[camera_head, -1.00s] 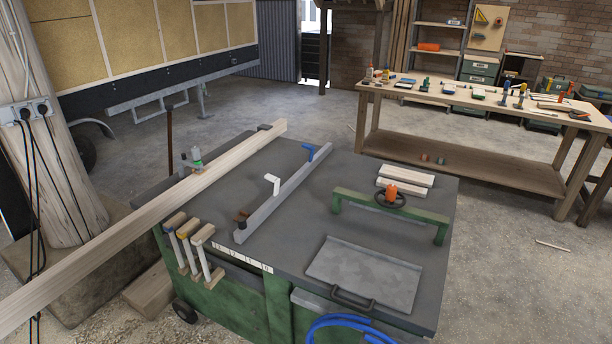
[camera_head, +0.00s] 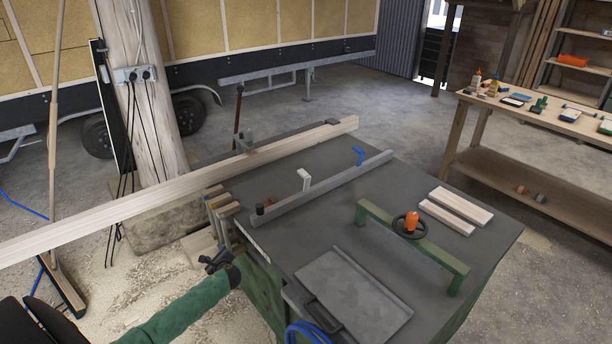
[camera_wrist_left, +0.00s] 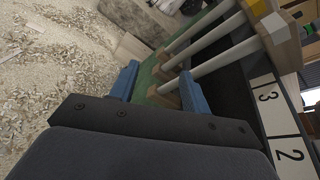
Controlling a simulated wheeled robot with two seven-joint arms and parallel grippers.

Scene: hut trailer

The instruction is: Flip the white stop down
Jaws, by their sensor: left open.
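The white stop (camera_head: 304,177) sits on the long grey fence rail (camera_head: 330,187) on the machine's table. It appears to stick up above the rail, on the side toward the long beam. A blue stop (camera_head: 357,155) sits farther along the rail, and a dark stop (camera_head: 262,208) is at its near end. My left gripper (camera_head: 215,262) is at the table's near left edge, well short of the white stop. In the left wrist view its blue fingers (camera_wrist_left: 160,88) are apart, with nothing seen held between them. My right gripper is out of view.
Wooden-ended clamps (camera_head: 222,214) hang on the table's left side, close to my left gripper. A long wooden beam (camera_head: 180,187) crosses the left side. A green bridge with an orange knob (camera_head: 411,221), two boards (camera_head: 457,209) and a grey plate (camera_head: 355,295) occupy the right side.

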